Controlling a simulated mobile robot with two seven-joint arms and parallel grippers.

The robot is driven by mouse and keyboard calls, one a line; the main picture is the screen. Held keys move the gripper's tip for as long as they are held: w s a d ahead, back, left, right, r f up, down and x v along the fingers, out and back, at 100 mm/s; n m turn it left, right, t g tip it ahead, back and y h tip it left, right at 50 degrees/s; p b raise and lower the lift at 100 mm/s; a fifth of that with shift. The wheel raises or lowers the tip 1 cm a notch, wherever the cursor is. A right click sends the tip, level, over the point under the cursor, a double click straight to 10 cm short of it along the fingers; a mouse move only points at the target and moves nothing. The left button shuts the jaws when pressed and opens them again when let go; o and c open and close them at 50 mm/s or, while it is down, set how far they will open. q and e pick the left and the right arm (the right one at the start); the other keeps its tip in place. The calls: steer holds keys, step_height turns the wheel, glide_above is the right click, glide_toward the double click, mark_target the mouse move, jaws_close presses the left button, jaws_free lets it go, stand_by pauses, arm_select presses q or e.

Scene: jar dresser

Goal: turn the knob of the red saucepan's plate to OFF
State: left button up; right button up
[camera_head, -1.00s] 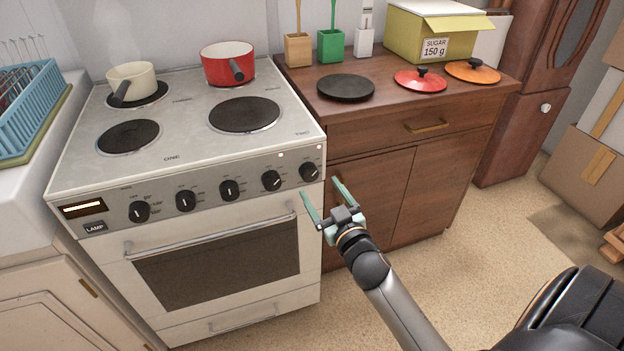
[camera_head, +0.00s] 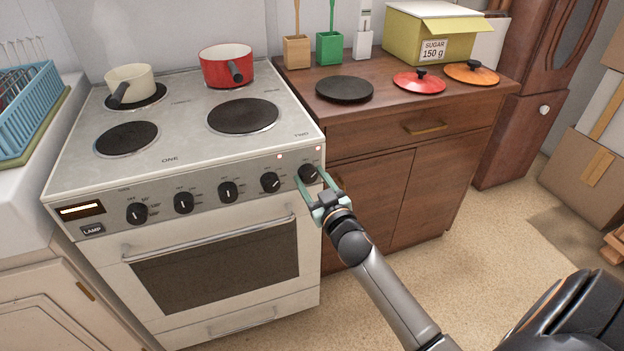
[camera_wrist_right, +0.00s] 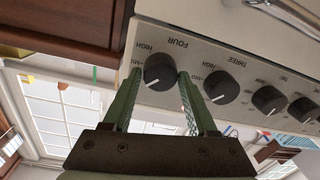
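The red saucepan (camera_head: 227,66) stands on the back right plate of the stove. The small plate labels at the back are too small to read. My right gripper (camera_head: 313,184) is at the rightmost stove knob (camera_head: 308,174). In the right wrist view this knob (camera_wrist_right: 159,70) is marked FOUR. The two green fingers (camera_wrist_right: 158,84) stand apart on either side of it, with a gap on the left side and the right finger close to it. My left gripper is not in view.
A cream saucepan (camera_head: 130,83) stands on the back left plate. Small reddish lights (camera_head: 279,156) show above the two rightmost knobs. The oven handle (camera_head: 210,240) runs below the knobs. A wooden dresser (camera_head: 375,170) stands close to the right of the stove.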

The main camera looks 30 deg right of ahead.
jaws_close()
steer(key=shift+n, duration=0.3)
steer(key=shift+r+n+p, duration=0.1)
steer(key=shift+n+p, duration=0.6)
steer(key=shift+n, duration=0.2)
steer(key=shift+a+n+p, duration=0.1)
steer(key=shift+n+p, duration=0.4)
steer(key=shift+n, duration=0.7)
steer(key=shift+n+p, duration=0.3)
steer(key=shift+n, duration=1.9)
